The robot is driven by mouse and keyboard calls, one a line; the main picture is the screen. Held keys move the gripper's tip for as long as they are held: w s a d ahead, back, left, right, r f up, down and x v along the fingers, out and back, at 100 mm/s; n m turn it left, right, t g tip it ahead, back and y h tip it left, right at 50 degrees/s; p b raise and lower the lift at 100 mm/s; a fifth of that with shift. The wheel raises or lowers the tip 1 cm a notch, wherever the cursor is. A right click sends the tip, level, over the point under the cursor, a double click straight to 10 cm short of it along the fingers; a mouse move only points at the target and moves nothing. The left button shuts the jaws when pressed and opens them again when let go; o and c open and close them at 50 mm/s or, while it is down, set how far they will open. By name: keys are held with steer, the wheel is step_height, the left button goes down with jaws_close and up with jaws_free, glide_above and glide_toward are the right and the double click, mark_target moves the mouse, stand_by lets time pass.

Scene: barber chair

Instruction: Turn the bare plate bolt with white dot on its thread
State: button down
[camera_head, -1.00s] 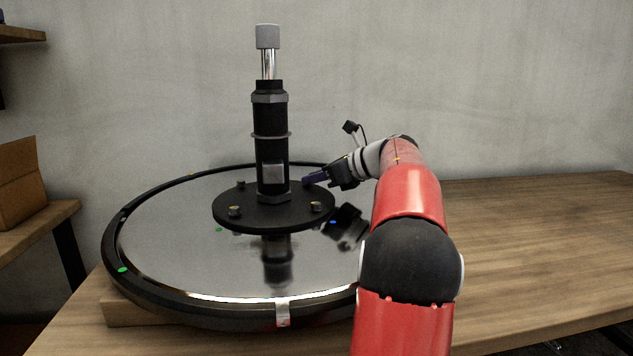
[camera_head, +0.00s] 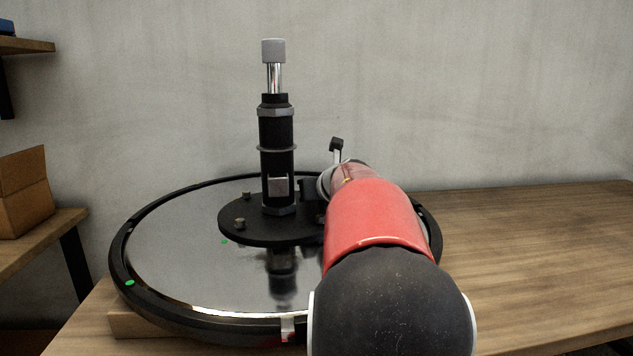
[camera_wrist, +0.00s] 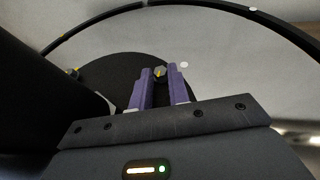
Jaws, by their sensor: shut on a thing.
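The black round plate (camera_head: 236,232) carries several bolts around the black column. In the wrist view, a grey hex bolt head (camera_wrist: 160,71) sits near the plate's edge, and a white dot (camera_wrist: 184,65) lies on the shiny disc just beside it. My gripper (camera_wrist: 158,77) has its two purple fingers on either side of this bolt head and is shut on it. The bolt's thread is hidden. In the head view, my red arm hides the fingers and this bolt.
The black column (camera_head: 277,150) rises from the plate's middle and fills the left of the wrist view. The dark-rimmed disc rests on a wooden table (camera_head: 540,250), clear at right.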

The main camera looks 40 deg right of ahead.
steer(key=shift+m+h, duration=0.3)
steer(key=c, duration=1.3)
jaws_free()
steer(key=shift+c, duration=0.2)
steer(key=p+v, duration=0.1)
steer(key=v, duration=0.6)
steer(key=shift+s+a+r+p, duration=0.15)
steer(key=shift+s+a+p, duration=0.05)
steer(key=shift+s+p, duration=0.15)
